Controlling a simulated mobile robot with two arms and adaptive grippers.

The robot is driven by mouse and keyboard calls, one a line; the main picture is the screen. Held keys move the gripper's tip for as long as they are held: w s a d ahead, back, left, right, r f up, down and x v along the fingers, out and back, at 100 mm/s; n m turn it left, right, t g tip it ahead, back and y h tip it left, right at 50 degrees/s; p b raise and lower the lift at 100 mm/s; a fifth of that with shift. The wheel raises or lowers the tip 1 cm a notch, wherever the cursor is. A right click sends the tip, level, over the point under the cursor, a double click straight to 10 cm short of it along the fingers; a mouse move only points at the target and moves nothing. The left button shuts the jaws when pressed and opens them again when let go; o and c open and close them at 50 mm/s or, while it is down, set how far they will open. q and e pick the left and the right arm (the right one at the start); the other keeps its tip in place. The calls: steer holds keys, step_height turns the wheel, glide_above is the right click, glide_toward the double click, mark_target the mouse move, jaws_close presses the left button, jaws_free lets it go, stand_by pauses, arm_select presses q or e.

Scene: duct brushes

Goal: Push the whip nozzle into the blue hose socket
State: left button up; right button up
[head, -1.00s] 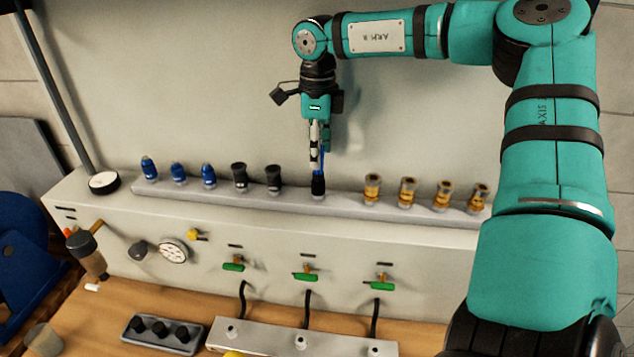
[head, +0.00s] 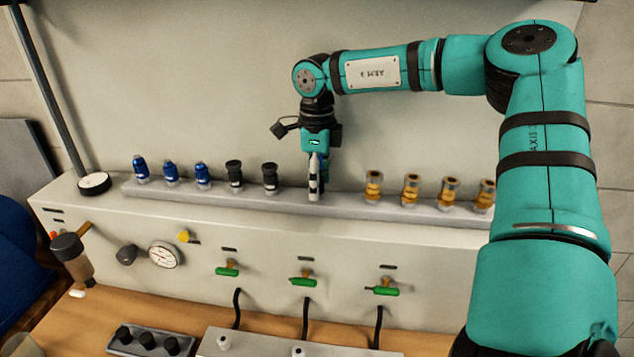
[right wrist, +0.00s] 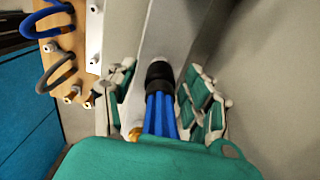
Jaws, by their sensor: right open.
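The whip nozzle (right wrist: 160,92) has a black collar and long blue strands. In the right wrist view it stands on the pale rack rail, strands toward the camera. My right gripper (head: 314,190) is down at the rack (head: 340,205) in the head view and hides the nozzle there. In the right wrist view its open fingers stand on either side of the nozzle, apart from it. A blue hose (right wrist: 50,18) loops at the top left of that view; I cannot clearly make out its socket. My left gripper is not in view.
Blue-topped nozzles (head: 171,172) and black ones (head: 235,175) stand left of my gripper, brass ones (head: 411,190) to its right. Green valve handles (head: 303,282), a gauge (head: 164,254) and a tray of black knobs (head: 150,342) lie below. A pole (head: 50,90) rises at left.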

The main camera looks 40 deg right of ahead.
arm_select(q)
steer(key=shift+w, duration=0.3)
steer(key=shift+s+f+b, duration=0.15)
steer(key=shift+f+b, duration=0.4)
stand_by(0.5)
arm_select(e)
steer(key=shift+c, duration=0.4)
jaws_close()
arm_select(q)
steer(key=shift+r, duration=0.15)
arm_select(e)
steer(key=shift+r, duration=0.15)
steer(key=shift+w+r+p, duration=0.1)
steer(key=shift+r+p, duration=0.2)
steer(key=shift+r, duration=0.05)
steer(key=shift+r+p, duration=0.35)
steer(key=shift+r, duration=0.35)
steer(key=shift+r+p, duration=1.05)
steer(key=shift+r, duration=0.8)
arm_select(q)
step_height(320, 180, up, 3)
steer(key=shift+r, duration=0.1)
